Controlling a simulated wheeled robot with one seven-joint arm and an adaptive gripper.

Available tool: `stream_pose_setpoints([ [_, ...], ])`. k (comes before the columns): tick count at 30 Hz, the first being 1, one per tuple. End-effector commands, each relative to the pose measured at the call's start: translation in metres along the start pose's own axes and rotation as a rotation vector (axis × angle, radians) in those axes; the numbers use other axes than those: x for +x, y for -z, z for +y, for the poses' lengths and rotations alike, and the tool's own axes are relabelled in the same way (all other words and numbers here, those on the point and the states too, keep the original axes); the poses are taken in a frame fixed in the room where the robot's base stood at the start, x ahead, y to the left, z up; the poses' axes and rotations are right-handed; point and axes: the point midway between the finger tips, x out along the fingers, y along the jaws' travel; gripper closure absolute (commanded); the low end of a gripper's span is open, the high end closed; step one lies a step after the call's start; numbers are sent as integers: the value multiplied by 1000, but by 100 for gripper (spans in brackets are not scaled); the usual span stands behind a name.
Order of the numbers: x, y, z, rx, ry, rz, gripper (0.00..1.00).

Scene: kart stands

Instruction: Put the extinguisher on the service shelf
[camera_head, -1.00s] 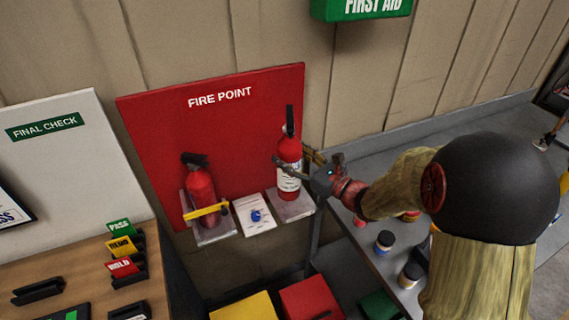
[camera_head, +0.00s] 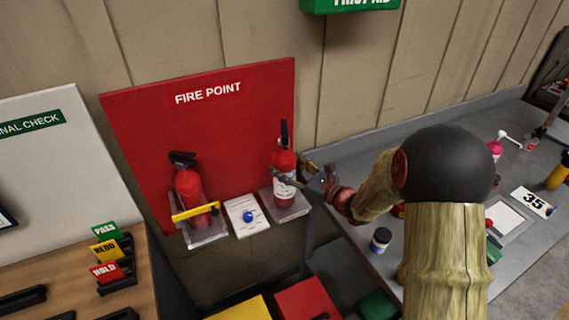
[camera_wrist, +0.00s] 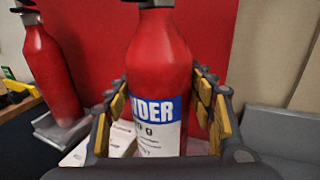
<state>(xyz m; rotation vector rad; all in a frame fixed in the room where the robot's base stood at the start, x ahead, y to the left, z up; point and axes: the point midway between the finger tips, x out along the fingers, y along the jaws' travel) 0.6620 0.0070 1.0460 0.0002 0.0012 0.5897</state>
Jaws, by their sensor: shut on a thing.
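A red extinguisher (camera_head: 284,163) with a white label and black top is upright at the right of the red FIRE POINT board. My gripper (camera_head: 290,178) is shut around its body from the right side. In the wrist view the extinguisher (camera_wrist: 158,75) stands between the yellow finger pads. Its base is over the right pale ledge (camera_head: 294,212); I cannot tell whether it touches. A second red extinguisher (camera_head: 188,190) sits on the left ledge (camera_head: 206,236) behind a yellow strap (camera_head: 195,212). No readable label names a service shelf.
A white card with a blue knob (camera_head: 247,217) lies between the ledges. A grey bench (camera_head: 350,225) with jars stands right. A wooden desk (camera_head: 130,285) with tag holders is left. Yellow and red boxes (camera_head: 306,300) lie below. A green first aid box hangs above.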

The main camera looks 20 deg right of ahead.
Motion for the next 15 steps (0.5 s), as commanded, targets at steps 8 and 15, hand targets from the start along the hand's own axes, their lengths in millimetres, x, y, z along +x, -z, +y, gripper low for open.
stream_pose_setpoints([
  [8, 1, -1, -1, -4, 0, -6, 100],
  [15, 0, 2, 0, 0, 0, 0, 33],
])
